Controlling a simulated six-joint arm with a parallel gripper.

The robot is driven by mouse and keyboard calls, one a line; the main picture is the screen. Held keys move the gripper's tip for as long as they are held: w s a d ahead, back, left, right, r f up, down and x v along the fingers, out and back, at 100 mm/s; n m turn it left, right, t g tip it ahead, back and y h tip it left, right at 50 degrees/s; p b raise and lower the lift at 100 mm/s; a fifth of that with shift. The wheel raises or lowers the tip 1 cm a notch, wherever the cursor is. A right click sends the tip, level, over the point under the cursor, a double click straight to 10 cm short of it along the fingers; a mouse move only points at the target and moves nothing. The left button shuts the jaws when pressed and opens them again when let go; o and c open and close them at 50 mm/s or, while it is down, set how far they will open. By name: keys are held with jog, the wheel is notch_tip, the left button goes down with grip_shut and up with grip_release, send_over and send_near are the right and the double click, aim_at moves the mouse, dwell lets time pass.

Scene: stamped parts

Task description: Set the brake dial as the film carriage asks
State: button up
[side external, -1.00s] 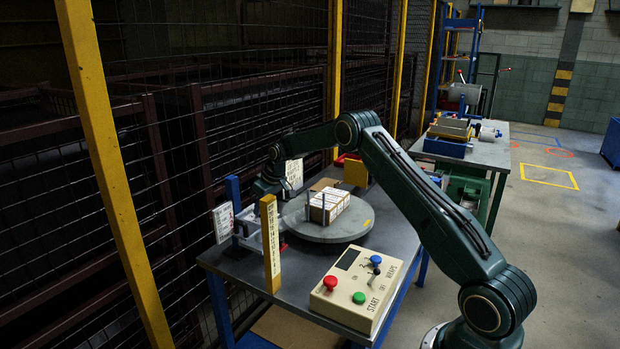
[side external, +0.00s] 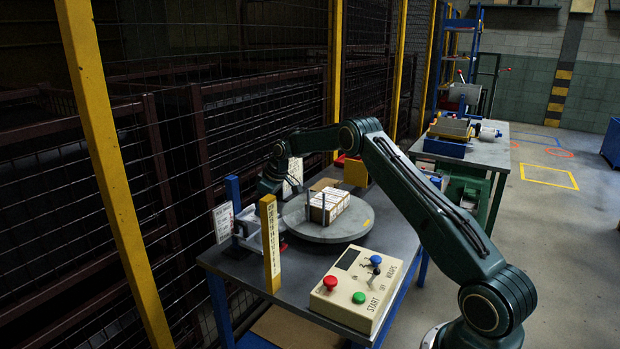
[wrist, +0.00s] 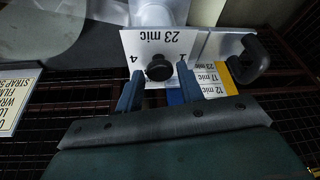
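In the wrist view a black brake dial knob (wrist: 158,68) sits on a white plate (wrist: 135,42). The plate reads "23 mic" upside down, with a "4" and another mark, perhaps a 1, beside the knob. My gripper (wrist: 160,85) is open, its two blue fingers spread either side of the knob, with visible gaps. I cannot tell how deep the fingertips reach. A coloured label (wrist: 210,80) reading "17 mic" and "12 mic" lies right of the fingers. In the side view my gripper (side external: 268,190) is at the carriage area, and the dial is hidden.
A turntable (side external: 322,232) bears a wrapped box load (side external: 328,205). A yellow scale post (side external: 271,245) and a blue post (side external: 234,195) stand near my gripper. A control box (side external: 345,305) with buttons is at the table's front. A black hook-shaped handle (wrist: 250,60) is right of the plate.

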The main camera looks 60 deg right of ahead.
jog(key=shift+o, duration=1.1)
jog(key=v, duration=1.3)
jog(key=shift+s+r, duration=0.2)
jog(key=shift+r, duration=0.15)
